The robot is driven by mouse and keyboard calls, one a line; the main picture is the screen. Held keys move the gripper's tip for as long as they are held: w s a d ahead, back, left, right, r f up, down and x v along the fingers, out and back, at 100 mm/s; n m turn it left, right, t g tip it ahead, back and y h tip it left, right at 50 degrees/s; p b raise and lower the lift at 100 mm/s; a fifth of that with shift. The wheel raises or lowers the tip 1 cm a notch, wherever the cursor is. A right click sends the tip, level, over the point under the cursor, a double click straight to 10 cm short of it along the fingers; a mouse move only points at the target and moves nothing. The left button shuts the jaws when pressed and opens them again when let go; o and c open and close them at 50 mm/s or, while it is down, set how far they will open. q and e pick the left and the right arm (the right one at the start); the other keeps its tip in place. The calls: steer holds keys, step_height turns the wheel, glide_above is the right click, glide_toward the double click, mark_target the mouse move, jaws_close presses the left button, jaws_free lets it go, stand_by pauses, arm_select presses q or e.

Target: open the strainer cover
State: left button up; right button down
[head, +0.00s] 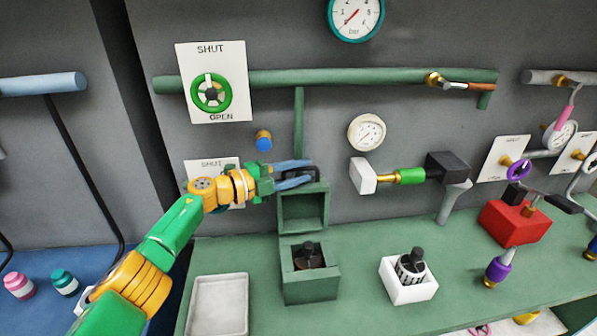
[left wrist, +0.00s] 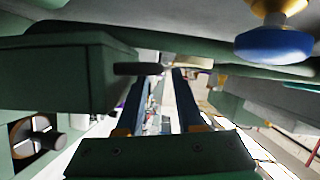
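The strainer cover (head: 303,207) is a hollow green lid standing upright at the back of the green strainer box (head: 309,287), its inside facing me. The box is open at the top, with a dark round part and black knob (head: 308,250) in it. A black handle (head: 311,169) is at the cover's upper edge. My left gripper (head: 297,174) is open beside this handle, its blue fingers apart. In the left wrist view the cover (left wrist: 65,75) is at left and the handle (left wrist: 137,69) reaches across the left finger toward the gap. My right gripper is not in view.
A white tray (head: 217,305) and a white holder (head: 408,293) with a striped, black-topped basket (head: 411,266) stand on the green bench. A blue knob (head: 264,142) sticks out above my left gripper; it also shows in the left wrist view (left wrist: 275,45). A green pipe runs along the wall.

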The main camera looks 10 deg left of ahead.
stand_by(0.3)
arm_select(q)
steer(key=shift+s+a+r, duration=0.1)
steer(key=shift+s+a, duration=0.05)
steer(key=shift+a, duration=0.1)
steer(key=v, duration=0.6)
steer(key=shift+s+a, duration=0.2)
steer(key=shift+s, duration=0.05)
